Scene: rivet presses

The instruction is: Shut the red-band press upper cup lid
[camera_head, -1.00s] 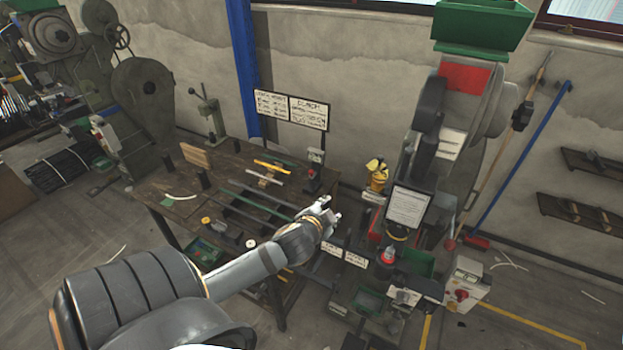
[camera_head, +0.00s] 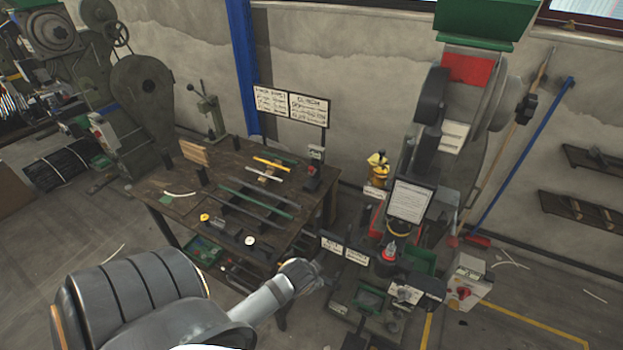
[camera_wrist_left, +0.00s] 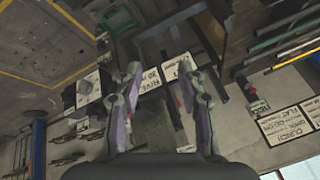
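The red-band press (camera_head: 466,69) stands at the right with a red band under a green hopper. A yellow cup-shaped part (camera_head: 378,176) with a dark top is on its left side; I cannot tell whether its lid is open. Lower down, a dark round cup with a red and white part (camera_head: 388,258) sits on the press. My left gripper (camera_head: 318,272) is left of the press and below the yellow part, apart from both. In the left wrist view its two fingers (camera_wrist_left: 160,80) are spread with nothing between them. My right gripper is not in view.
A wooden workbench (camera_head: 165,192) with bars and small parts stands left of the press. Label cards (camera_head: 344,249) stand between my gripper and the press. A control box (camera_head: 465,283) stands at the right. Open floor lies at the left.

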